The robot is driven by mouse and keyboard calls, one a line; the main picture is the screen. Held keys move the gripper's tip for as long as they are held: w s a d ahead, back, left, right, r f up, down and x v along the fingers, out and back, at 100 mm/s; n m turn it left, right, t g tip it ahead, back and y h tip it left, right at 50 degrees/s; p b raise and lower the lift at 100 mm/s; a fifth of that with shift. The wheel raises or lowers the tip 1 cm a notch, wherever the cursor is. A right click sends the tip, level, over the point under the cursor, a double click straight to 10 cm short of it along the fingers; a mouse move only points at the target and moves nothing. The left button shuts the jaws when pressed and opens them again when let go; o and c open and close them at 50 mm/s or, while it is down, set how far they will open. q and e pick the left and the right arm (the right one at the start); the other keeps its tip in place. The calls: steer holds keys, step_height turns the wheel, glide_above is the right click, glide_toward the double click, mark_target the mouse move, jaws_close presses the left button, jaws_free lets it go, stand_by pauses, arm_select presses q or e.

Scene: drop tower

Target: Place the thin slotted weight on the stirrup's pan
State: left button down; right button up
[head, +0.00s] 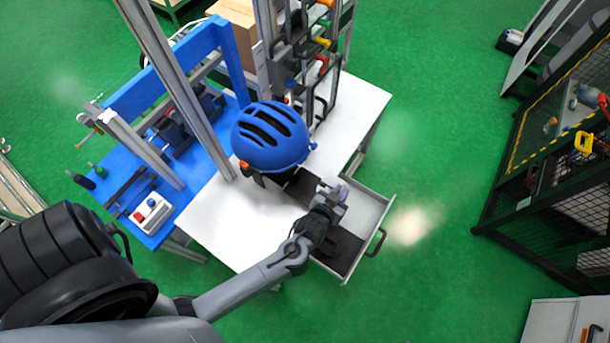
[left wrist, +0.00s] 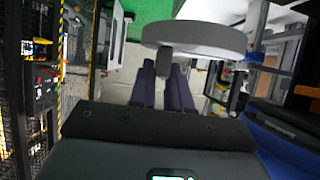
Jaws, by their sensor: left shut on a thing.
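My left gripper (head: 335,192) is over the open drawer at the right side of the white table, just right of the blue helmet. In the left wrist view its two dark fingers (left wrist: 164,88) are close together and shut on a round grey disc (left wrist: 195,36), which I take as the slotted weight. The disc is held edge-on at the fingertips, and its slot is not clear. In the head view the weight is too small to make out. I cannot pick out the stirrup or its pan in either view. My right gripper is not in view.
The blue helmet (head: 270,137) sits at the drop tower above the white table (head: 213,222). The drawer (head: 374,207) is pulled out. The metal uprights (head: 180,85) rise left of the helmet. A blue bench (head: 172,226) with a control box (head: 152,213) stands at left.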

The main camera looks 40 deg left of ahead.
arm_select(q)
steer(key=s+r+p, duration=0.1)
steer(key=s+d+p, duration=0.1)
steer(key=shift+r+p, duration=0.3)
steer(key=shift+r, duration=0.1)
steer(key=shift+s, duration=0.2)
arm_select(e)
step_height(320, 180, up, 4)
arm_select(q)
steer(key=shift+s+f, duration=0.1)
steer(key=shift+f, duration=0.05)
steer(key=shift+a+f, duration=0.25)
steer(key=shift+a, duration=0.05)
steer(key=a+f+b, duration=0.2)
steer(key=a, duration=0.1)
steer(key=a+f+b, duration=0.2)
steer(key=a+b, duration=0.1)
steer(key=w+a+f+b, duration=0.1)
steer(key=a+f+b, duration=0.1)
steer(key=a+b, duration=0.1)
steer(key=shift+a, duration=0.5)
steer(key=shift+a+f+b, duration=0.15)
steer(key=shift+a+b, duration=0.2)
steer(key=shift+a, duration=0.1)
step_height(320, 180, down, 4)
steer(key=b, duration=0.5)
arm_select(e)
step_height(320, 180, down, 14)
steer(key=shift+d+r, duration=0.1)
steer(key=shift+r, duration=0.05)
